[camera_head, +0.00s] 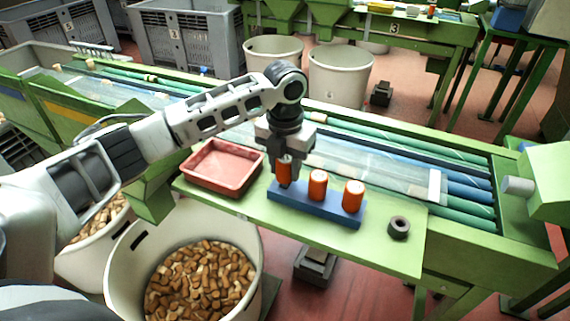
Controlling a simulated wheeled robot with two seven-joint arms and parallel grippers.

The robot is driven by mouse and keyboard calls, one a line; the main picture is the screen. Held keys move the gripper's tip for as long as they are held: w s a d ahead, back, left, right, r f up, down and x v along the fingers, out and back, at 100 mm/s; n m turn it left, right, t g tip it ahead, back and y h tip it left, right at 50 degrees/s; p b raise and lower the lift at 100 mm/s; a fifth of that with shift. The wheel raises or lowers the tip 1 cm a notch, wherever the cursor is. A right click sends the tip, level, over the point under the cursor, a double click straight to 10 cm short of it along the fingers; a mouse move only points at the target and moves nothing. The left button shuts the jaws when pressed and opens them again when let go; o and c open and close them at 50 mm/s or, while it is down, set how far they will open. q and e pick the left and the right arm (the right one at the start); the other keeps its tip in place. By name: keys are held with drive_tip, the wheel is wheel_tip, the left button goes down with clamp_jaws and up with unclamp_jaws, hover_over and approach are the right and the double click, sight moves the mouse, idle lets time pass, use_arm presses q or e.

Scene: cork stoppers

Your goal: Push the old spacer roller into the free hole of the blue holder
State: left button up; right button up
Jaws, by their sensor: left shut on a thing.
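The blue holder (308,212) lies on the green work surface at the middle of the head view. Two orange rollers stand upright in it, one in the middle (317,186) and one at the right end (353,196). My left gripper (284,172) points down above the holder's left end. It is shut on a third orange roller (284,168), held upright. Whether this roller's lower end is in the hole or just above it, I cannot tell; the gripper hides part of it. My right gripper is not in view.
A red tray (222,166) lies left of the holder. A dark ring (399,227) lies to its right. The conveyor with green and blue rollers (400,165) runs behind. A white tub of corks (130,262) stands in front.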

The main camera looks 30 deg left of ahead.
use_arm(q)
drive_tip(key=shift+f, duration=0.9)
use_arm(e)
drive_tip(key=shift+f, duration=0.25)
use_arm(q)
drive_tip(key=o, duration=1.1)
wheel_tip(320, 180, up, 16)
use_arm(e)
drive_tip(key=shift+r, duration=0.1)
